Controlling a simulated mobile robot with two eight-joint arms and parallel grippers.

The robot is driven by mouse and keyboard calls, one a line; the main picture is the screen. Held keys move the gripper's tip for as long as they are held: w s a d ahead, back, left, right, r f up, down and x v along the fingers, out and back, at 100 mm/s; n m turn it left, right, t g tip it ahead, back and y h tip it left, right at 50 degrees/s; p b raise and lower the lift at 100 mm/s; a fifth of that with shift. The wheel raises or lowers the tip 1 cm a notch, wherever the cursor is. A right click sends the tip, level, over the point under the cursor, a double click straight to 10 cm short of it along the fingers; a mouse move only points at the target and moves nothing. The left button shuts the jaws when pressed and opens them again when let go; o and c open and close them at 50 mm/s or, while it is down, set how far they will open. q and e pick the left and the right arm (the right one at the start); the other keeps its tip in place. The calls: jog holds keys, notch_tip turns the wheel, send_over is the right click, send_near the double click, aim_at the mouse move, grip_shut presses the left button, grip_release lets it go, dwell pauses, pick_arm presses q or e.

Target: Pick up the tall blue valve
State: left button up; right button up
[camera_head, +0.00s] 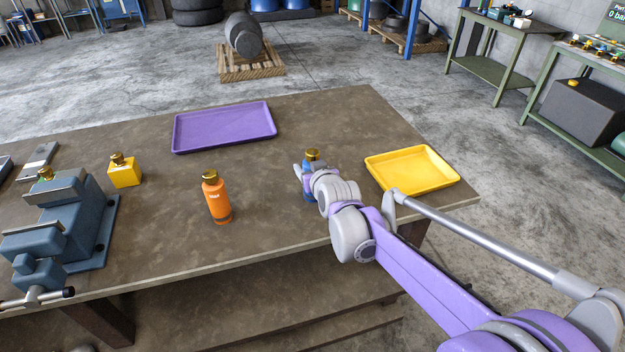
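The tall blue valve (313,156) stands upright on the table near its right part, with a brass-coloured top. My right arm comes in from the right, and its gripper (303,177) is at the blue valve. The gripper and wrist hide most of the valve's body; only its top and a little blue show. I cannot tell whether the fingers are closed on it. My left gripper is not in view.
An orange valve (216,198) stands left of the blue one. A yellow block valve (124,171) and a blue-grey vise (62,228) are further left. A purple tray (222,127) lies at the back, and a yellow tray (412,170) lies at the right.

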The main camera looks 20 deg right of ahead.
grip_shut()
jog(key=shift+r, duration=0.15)
